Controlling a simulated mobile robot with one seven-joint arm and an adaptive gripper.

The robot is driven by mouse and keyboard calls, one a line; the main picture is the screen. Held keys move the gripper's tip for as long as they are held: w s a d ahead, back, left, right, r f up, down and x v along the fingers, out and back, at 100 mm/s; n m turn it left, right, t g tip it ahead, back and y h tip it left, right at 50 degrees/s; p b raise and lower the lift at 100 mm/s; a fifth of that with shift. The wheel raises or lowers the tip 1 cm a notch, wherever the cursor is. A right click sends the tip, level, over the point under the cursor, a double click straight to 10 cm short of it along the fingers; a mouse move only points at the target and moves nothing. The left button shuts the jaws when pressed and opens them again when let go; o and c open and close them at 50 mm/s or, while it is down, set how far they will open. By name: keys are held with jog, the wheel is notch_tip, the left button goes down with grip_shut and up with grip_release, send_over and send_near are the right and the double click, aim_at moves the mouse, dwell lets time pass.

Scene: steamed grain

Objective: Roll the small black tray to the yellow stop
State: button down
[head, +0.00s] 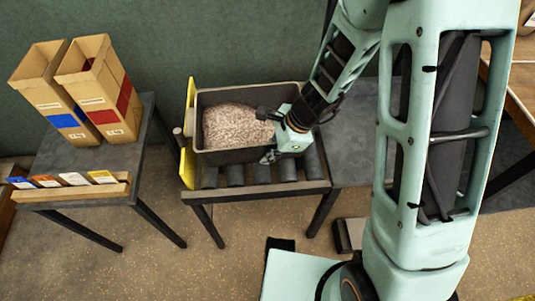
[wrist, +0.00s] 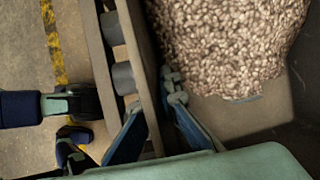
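The small black tray (head: 245,156), filled with pale grain (head: 236,127), sits on the roller table at its left end. The yellow stop (head: 187,168) stands at the tray's left side; whether they touch I cannot tell. My gripper (head: 267,135) is at the tray's front wall toward its right. One finger is inside the tray and the other is outside the wall. In the wrist view, the tray wall (wrist: 142,70) passes between my fingertips (wrist: 130,96), with a gap on the outer side. The gripper looks open.
Grey rollers (head: 283,166) show in front of the tray. A dark flat table (head: 359,150) adjoins on the right. On the left, a side table holds two tall cartons (head: 103,88) and a wooden rack (head: 70,190) of colored cards.

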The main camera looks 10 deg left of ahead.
jog(key=shift+a, duration=0.15)
jog(key=c, duration=2.1)
grip_release()
jog(key=shift+r, duration=0.15)
jog(key=v, duration=1.2)
jog(key=shift+w, duration=0.15)
